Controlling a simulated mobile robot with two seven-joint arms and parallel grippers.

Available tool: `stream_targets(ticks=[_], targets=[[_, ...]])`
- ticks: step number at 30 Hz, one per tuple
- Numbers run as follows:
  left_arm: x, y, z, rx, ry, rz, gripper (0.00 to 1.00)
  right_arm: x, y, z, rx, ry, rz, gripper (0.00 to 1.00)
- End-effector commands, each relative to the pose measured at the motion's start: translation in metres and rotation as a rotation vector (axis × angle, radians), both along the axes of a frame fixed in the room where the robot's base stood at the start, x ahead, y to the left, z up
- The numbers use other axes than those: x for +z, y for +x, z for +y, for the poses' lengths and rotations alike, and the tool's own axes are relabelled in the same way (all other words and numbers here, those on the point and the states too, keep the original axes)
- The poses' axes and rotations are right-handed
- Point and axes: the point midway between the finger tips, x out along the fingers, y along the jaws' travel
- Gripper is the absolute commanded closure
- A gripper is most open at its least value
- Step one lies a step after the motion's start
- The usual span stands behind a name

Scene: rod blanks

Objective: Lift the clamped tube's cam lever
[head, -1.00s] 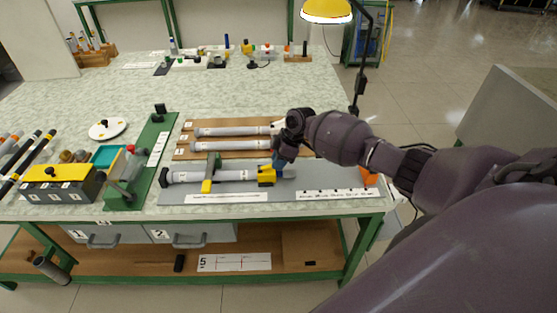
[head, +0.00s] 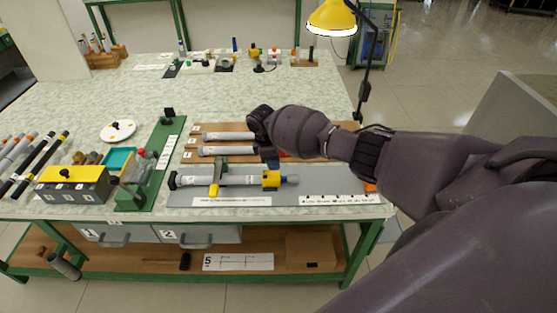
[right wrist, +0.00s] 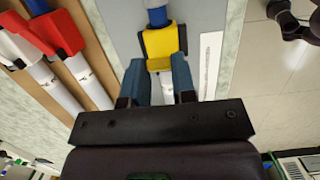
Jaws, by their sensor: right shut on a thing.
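My right gripper (head: 270,160) is above the collar. My left gripper is not in view.
Two more tubes lie on wooden boards (head: 187,157) behind, with red and white collars (right wrist: 57,31) beside my right gripper in the wrist view. A green stand (head: 168,155) is at left. A lamp (head: 332,18) rises at the back right. The table middle is clear.

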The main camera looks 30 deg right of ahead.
Motion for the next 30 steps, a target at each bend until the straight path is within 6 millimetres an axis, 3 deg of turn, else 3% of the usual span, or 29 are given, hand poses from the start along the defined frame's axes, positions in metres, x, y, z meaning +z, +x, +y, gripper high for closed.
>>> stream_targets(ticks=[15,30], targets=[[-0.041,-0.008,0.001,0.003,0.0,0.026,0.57,0.001,0.017,0.027,0.0,-0.387,0.237,0.99],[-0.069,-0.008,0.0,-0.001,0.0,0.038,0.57,0.002,0.023,0.038,0.0,-0.552,0.34,0.99]])
